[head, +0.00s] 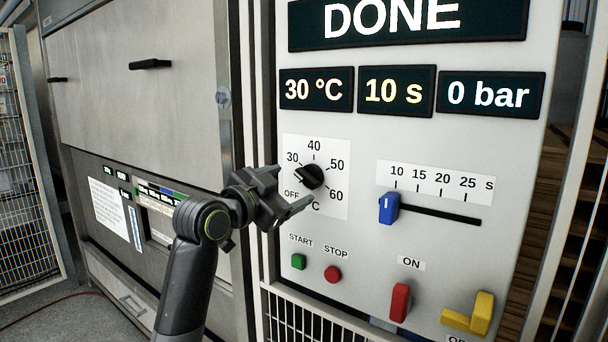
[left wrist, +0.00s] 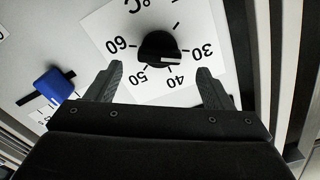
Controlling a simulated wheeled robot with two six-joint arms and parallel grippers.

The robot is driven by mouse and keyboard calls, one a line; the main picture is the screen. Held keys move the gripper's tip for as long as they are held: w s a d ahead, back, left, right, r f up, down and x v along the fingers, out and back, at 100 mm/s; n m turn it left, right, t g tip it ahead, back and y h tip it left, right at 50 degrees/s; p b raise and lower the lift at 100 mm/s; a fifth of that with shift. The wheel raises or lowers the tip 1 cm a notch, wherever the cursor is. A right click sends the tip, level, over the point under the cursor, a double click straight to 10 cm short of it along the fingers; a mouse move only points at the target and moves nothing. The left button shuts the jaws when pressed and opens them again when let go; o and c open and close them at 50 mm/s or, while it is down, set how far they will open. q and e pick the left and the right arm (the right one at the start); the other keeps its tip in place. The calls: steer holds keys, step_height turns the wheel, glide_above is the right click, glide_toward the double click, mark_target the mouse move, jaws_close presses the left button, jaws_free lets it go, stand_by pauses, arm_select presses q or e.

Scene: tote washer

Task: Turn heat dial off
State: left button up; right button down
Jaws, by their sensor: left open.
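The heat dial is a round black knob (head: 310,176) on a white scale plate (head: 333,206) marked OFF, 30, 40, 50, 60 °C. Its white pointer mark points up and left, near 30. My left gripper (head: 292,200) is in front of the plate's lower left, just below and left of the knob in the head view. In the left wrist view the knob (left wrist: 158,47) appears upside down, ahead of and between the two open fingers (left wrist: 158,88), apart from them. Nothing is between the fingers. My right gripper is not in view.
The panel also carries a blue slider (head: 389,208), a green START button (head: 298,261), a red STOP button (head: 333,274), a red switch (head: 400,303) and a yellow handle (head: 480,314). Displays above read DONE, 30 °C, 10 s and 0 bar.

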mark_target(304, 179)
arm_select(q)
steer(key=shift+p+x, duration=0.75)
steer(key=shift+x, duration=2.25)
steer(key=c, duration=1)
